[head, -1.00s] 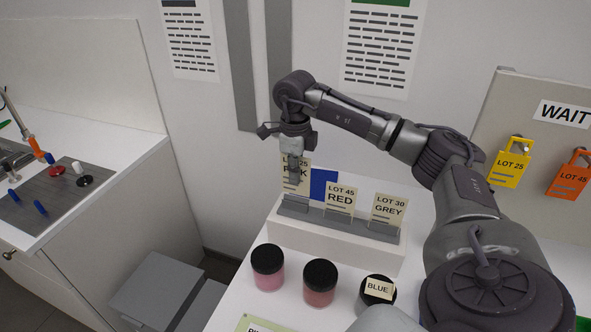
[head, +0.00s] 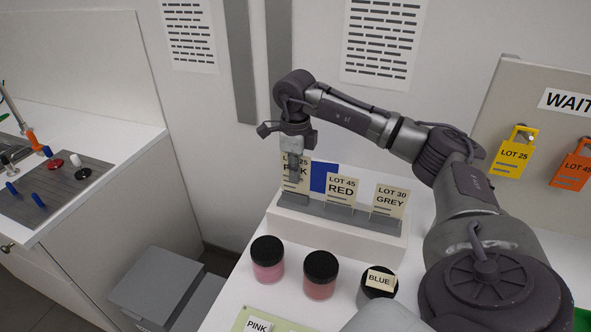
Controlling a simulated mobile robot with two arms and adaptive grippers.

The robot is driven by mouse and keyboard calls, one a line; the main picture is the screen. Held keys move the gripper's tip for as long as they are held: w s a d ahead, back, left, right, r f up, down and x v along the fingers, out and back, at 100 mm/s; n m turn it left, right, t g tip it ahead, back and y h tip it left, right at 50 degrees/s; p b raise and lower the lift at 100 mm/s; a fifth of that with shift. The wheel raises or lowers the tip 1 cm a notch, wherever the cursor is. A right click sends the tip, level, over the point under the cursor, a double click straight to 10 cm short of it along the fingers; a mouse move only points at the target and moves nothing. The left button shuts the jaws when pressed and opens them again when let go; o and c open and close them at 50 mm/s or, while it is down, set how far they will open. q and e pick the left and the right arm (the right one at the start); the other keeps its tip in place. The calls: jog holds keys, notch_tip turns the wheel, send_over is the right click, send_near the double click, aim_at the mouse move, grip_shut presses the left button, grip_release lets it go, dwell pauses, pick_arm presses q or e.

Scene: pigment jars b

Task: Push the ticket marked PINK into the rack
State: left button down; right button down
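The cream PINK ticket (head: 303,173), marked LOT 25, stands upright at the left end of the grey rack (head: 318,207), its lower edge at the slot. My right gripper (head: 294,170) points down over the ticket, one finger across its front and covering part of the lettering. The other finger is hidden, apparently behind the ticket, so the gripper looks shut on it. The RED ticket (head: 341,188) and the GREY ticket (head: 389,201) stand in the rack to the right. The PINK ticket's top is slightly higher than their line. My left gripper is not in view.
A pink jar (head: 268,270), a red jar (head: 319,288) and a jar with a BLUE ticket (head: 379,279) on its lid stand before the rack. A blue panel (head: 323,177) is behind it. My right arm crosses the table's right side.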

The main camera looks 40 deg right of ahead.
aim_at(296, 192)
jog(key=shift+f+b, duration=0.95)
jog(key=shift+f, duration=0.65)
jog(key=shift+r, duration=0.1)
jog(key=c, duration=1.2)
grip_release()
jog(key=shift+c, duration=0.2)
notch_tip(296, 192, up, 6)
jog(key=p, duration=0.4)
jog(key=shift+p, duration=0.35)
jog(key=shift+w, duration=0.1)
